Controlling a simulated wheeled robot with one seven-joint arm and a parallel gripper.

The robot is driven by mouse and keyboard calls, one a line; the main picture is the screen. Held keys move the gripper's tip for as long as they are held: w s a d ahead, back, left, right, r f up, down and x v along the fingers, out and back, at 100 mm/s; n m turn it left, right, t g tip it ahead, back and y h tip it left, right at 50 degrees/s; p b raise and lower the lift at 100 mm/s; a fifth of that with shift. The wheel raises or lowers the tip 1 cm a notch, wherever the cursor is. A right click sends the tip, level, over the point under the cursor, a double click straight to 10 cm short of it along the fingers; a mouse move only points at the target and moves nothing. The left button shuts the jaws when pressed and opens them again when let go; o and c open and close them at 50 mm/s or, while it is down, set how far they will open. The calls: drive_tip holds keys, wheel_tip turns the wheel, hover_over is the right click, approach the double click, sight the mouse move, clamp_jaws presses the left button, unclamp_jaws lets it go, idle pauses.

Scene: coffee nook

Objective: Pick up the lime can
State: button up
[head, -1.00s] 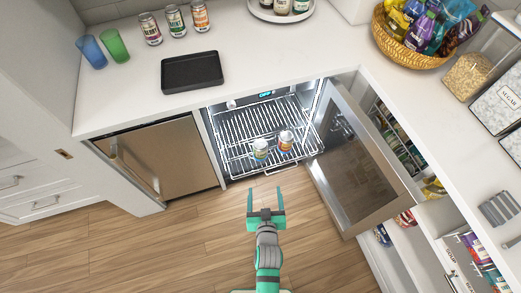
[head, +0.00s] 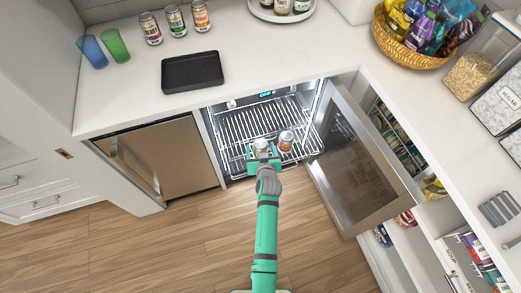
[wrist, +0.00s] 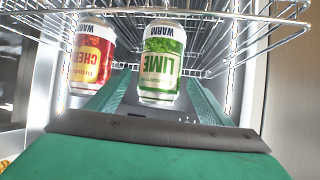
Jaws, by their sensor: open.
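The lime can (head: 260,144), green and white, stands on the pulled-out wire rack inside the open cooler. In the wrist view the lime can (wrist: 161,66) appears upside down, with its LIME label facing the camera, between the two green fingers. My gripper (head: 264,152) is open at the rack's front edge, with a finger on each side of the lime can. No firm contact shows. In the head view the hand hides the can's lower part and most of the fingers.
A red and yellow can (head: 286,141) marked CHE… stands close to the right of the lime can, near one finger in the wrist view (wrist: 92,60). The open cooler door (head: 360,160) stands to the right. The wire rack (head: 262,120) is empty behind the cans.

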drive_tip(key=shift+x, duration=2.8)
drive_tip(key=shift+w+d+r, duration=0.1)
drive_tip(key=shift+r, duration=0.05)
drive_tip(key=shift+c, duration=0.2)
drive_tip(key=c, duration=1.4)
drive_tip(key=shift+r, duration=0.1)
